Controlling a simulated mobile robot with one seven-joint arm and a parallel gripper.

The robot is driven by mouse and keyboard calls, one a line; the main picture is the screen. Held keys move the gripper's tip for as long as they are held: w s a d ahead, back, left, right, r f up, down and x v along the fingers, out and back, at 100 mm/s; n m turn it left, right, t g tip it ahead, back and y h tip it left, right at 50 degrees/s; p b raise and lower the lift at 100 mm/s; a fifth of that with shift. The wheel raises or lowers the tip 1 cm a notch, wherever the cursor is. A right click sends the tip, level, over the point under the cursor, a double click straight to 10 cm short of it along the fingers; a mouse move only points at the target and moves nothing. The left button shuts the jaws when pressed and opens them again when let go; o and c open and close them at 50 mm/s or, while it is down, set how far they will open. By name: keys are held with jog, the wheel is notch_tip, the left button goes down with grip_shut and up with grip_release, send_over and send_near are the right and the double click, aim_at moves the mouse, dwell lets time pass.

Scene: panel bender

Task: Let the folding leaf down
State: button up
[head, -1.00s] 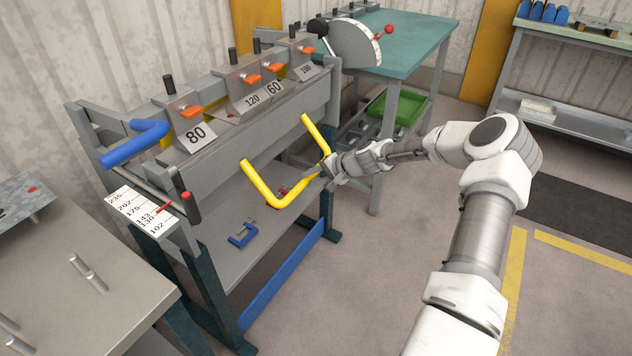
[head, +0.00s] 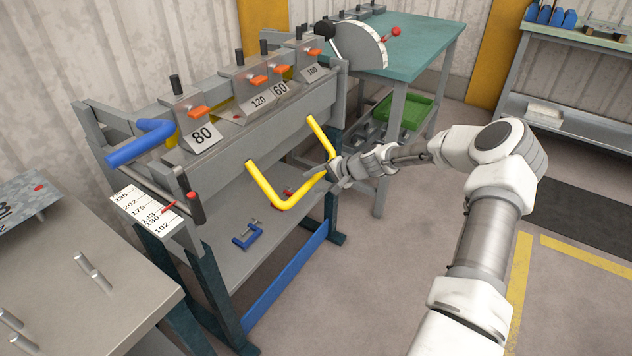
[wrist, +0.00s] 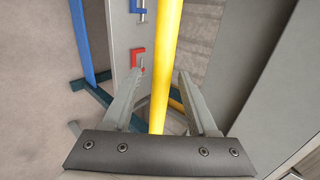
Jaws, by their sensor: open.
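The folding leaf (head: 240,170) is the long grey front part of the bender, with a yellow U-shaped handle (head: 268,192) hanging out from it. My gripper (head: 333,166) is at the right-hand part of the handle in the head view. In the wrist view the yellow bar (wrist: 165,60) runs between the two spread fingers of my gripper (wrist: 158,95), with a gap visible on each side. The fingers are open and not clamped on the bar. The exact contact at the fingertips is too small to tell in the head view.
A blue handle (head: 140,143) sticks out at the bender's left end. A lower shelf holds a blue clamp (head: 247,236) and a red clamp (head: 290,191). A green-topped table (head: 415,45) stands behind. The floor right of the bender is clear.

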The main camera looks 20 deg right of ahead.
jog(key=p+v, duration=0.3)
jog(key=v, duration=1.4)
jog(key=shift+s+r, duration=0.1)
